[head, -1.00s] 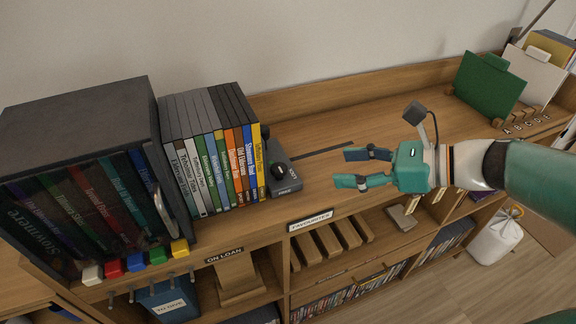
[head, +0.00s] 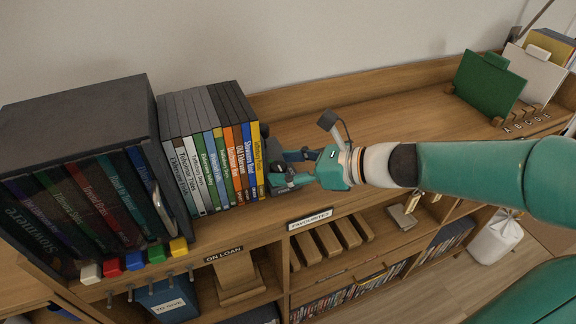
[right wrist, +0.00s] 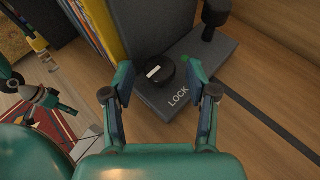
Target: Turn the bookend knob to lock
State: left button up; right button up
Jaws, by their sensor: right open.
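The dark grey bookend (right wrist: 160,25) stands against the end of the DVD row. Its base carries a round black knob (right wrist: 163,71) with a white mark, a LOCK label and a small green mark. The white mark does not point at the LOCK label. My right gripper (head: 277,168) is open at the bookend, and its arm hides much of the base in the head view. In the right wrist view its fingers (right wrist: 160,82) stand either side of the knob, with no clear contact. A teal gripper-like part, apparently my left gripper (right wrist: 30,88), shows at the left edge there.
Several DVDs (head: 210,150) stand left of the bookend, beside a dark case (head: 80,120). A dark post (right wrist: 215,15) rises from the base behind the knob. A dark strip (right wrist: 265,120) lies on the wood. The shelf top (head: 400,120) beyond my right arm is mostly clear.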

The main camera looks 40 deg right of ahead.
grip_shut()
jog(key=shift+w+d+r+n+g+y+p, duration=0.15)
jog(key=shift+n+g+y+p, duration=0.25)
jog(key=shift+n+y+p, duration=0.2)
jog(key=shift+w+d+n+g+y+p, duration=0.1)
jog(key=shift+n+g+y+p, duration=0.35)
jog(key=shift+n+p, duration=0.2)
jog(key=n+g+y+p, duration=0.1)
jog(key=n+g+p, duration=0.2)
jog(key=w+n+g+y+p, duration=0.1)
jog(key=n+g+y+p, duration=0.1)
jog(key=n+g+p, duration=0.1)
jog(key=n+g+y+p, duration=0.1)
jog(key=n+g+p, duration=0.2)
jog(key=p, duration=0.1)
jog(key=shift+w+d+y, duration=0.15)
jog(key=shift+d+y, duration=0.1)
jog(key=n+g+p, duration=0.1)
jog(key=n+g, duration=0.1)
jog(key=g, duration=0.1)
jog(key=shift+w+n+p, duration=0.2)
jog(key=shift+n+p, duration=0.05)
jog(key=shift+p, duration=0.15)
jog(key=shift+w+a+n+g+h+p, duration=0.15)
jog(key=shift+n+g+h+p, duration=0.45)
jog(key=shift+n+g, duration=0.9)
jog(key=shift+g, duration=0.25)
grip_release()
